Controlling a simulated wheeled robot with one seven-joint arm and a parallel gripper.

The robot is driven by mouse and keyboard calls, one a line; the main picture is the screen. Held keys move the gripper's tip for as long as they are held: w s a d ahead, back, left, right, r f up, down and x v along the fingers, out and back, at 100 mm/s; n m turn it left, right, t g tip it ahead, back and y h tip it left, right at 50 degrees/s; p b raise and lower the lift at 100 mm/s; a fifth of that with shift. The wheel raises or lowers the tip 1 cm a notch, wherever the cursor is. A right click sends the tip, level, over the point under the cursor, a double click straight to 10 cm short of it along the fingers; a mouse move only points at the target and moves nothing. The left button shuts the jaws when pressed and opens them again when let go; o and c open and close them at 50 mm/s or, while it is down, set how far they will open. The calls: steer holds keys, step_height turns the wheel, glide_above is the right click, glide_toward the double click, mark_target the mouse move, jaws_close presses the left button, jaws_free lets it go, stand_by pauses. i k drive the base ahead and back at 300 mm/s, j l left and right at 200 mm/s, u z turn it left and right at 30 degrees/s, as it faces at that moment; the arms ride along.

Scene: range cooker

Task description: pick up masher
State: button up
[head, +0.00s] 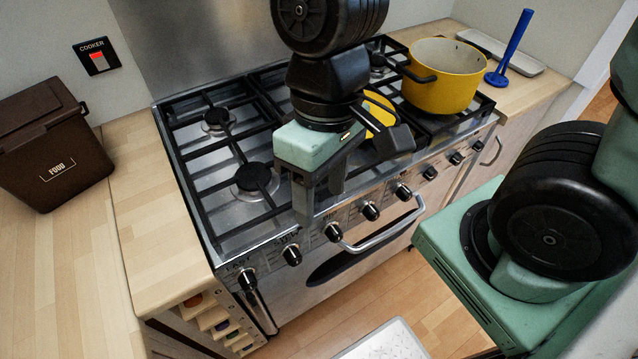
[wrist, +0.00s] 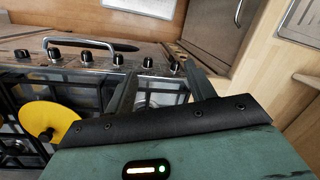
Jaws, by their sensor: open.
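The blue masher (head: 514,48) stands upright on the wooden worktop at the back right, its handle up and its round foot down. It is beside a pale tray and to the right of the yellow pot. My gripper (head: 320,195) is open and empty above the front of the cooker, near the knobs, well to the left of the masher. In the wrist view, the two fingers of my gripper (wrist: 160,90) are spread with nothing held. The masher does not show in the wrist view.
The yellow pot (head: 443,78) stands on the right of the hob, between my gripper and the masher. A yellow lid (wrist: 48,120) with a dark knob lies on the hob, partly hidden in the head view. The pale tray (head: 527,63) lies behind the masher. A brown food bin (head: 50,150) stands left.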

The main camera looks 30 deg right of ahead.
mark_target(493, 78)
steer(key=l+z, duration=0.2)
steer(key=z, duration=0.3)
steer(key=k+l+z, duration=0.1)
steer(key=l+z, duration=0.15)
steer(key=z, duration=0.2)
steer(key=l+z, duration=0.2)
steer(key=z, duration=0.3)
steer(key=i+j+z, duration=0.15)
steer(key=j, duration=0.2)
steer(key=i+j+z, duration=0.15)
steer(key=j, duration=0.25)
steer(key=k, duration=0.05)
